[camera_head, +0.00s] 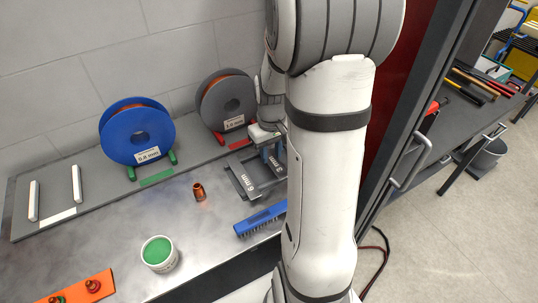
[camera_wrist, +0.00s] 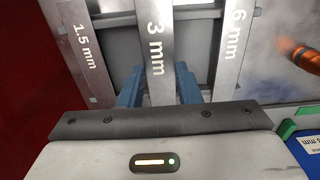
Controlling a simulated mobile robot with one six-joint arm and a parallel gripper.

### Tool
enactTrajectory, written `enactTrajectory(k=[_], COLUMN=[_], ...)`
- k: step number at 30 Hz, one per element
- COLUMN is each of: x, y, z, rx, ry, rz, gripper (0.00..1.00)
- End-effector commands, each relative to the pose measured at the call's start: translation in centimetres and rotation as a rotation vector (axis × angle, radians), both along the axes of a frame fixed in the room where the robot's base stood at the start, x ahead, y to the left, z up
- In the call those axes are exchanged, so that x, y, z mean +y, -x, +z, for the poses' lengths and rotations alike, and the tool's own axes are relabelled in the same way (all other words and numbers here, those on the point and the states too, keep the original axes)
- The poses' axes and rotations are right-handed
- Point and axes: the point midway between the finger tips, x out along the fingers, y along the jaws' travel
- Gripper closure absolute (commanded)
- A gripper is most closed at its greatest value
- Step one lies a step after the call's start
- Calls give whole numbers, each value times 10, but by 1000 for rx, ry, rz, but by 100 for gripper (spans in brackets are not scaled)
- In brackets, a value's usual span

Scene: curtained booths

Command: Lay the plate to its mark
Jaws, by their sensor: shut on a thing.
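My gripper (camera_wrist: 158,88) has its two blue fingers closed on a metal plate labelled 3 mm (camera_wrist: 157,40). The plate extends away from the fingers over a grey rack (camera_wrist: 112,57); I cannot tell whether it touches the rack. A plate labelled 1.5 mm (camera_wrist: 84,48) is to its left and a plate labelled 6 mm (camera_wrist: 235,45) to its right. In the head view my gripper (camera_head: 272,157) is at the rack (camera_head: 236,172), with the 6 mm plate (camera_head: 248,184) in front. My arm hides the rack's right side. I cannot tell which mark belongs to the 3 mm plate.
A blue spool (camera_head: 112,135) and a grey spool (camera_head: 213,105) stand at the back. A copper fitting (camera_head: 199,192), a blue comb-like strip (camera_head: 262,218) and a green-topped cup (camera_head: 159,254) sit on the bench.

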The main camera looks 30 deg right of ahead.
Motion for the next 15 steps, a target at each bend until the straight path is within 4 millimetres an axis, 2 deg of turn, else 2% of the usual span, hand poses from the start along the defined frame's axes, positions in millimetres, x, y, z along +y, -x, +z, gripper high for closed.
enactTrajectory(k=[4, 15], x=[0, 1], y=[0, 0], z=[-15, -21], rx=[2, -1], ry=[-1, 0], rz=[1, 2], gripper=[95, 95])
